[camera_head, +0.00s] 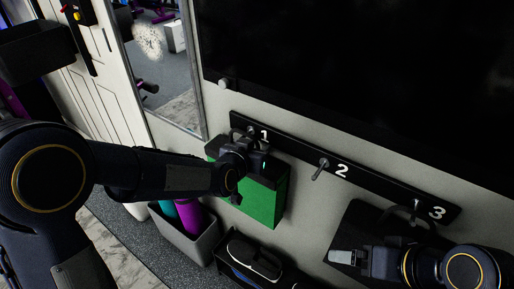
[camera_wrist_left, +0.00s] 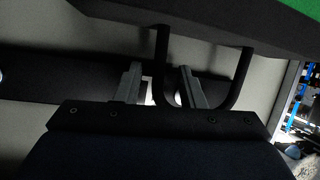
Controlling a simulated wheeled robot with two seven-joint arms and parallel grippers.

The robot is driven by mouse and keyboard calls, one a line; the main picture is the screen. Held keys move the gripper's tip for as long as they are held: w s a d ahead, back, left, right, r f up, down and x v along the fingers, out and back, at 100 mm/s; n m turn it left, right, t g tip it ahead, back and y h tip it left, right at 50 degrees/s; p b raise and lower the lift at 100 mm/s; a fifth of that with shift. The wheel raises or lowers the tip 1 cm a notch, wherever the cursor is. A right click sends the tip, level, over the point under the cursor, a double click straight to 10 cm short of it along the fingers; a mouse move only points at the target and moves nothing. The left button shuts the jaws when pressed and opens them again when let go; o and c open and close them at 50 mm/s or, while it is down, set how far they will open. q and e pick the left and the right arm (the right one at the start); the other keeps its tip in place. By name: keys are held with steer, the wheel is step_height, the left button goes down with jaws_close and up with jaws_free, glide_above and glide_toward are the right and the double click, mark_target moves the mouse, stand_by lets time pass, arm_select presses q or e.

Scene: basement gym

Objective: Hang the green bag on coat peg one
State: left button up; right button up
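The green bag (camera_head: 265,203) with a dark top is upright against the wall, just below peg one (camera_head: 251,131). My left gripper (camera_head: 258,157) is at the bag's top, in front of the peg. In the left wrist view the bag's black handle (camera_wrist_left: 245,75) is a U-shaped loop. One leg of it passes between my left fingers (camera_wrist_left: 160,80), which stand apart with space around it. Whether the handle rests on peg one is hidden. My right gripper (camera_head: 345,257) is at the lower right; its finger gap is not clear.
The black peg rail (camera_head: 290,147) also carries peg two (camera_head: 320,168), which is bare, and peg three (camera_head: 414,212), with a dark bag (camera_head: 352,222) below it near my right gripper. A grey bin (camera_head: 190,240) and a dark container (camera_head: 252,262) stand below.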

arm_select(q)
steer(key=s+a+r+n+g+p, duration=0.2)
steer(key=s+a+r+p, duration=0.15)
steer(key=s+a, duration=0.5)
steer(key=s+a+r+n+g+p, duration=0.1)
steer(key=s+a+r+p, duration=0.1)
steer(key=s+a+r, duration=0.5)
steer(key=s+a+f+n+g+y+p, duration=0.1)
steer(key=s+a, duration=0.2)
steer(key=s, duration=0.5)
steer(key=s+a+f+n+g+y+p, duration=0.1)
steer(key=s+a+n+g, duration=0.1)
steer(key=s, duration=0.5)
steer(key=shift+s+a+f+g, duration=0.25)
steer(key=shift+s+a+g, duration=0.1)
steer(key=shift+a, duration=0.35)
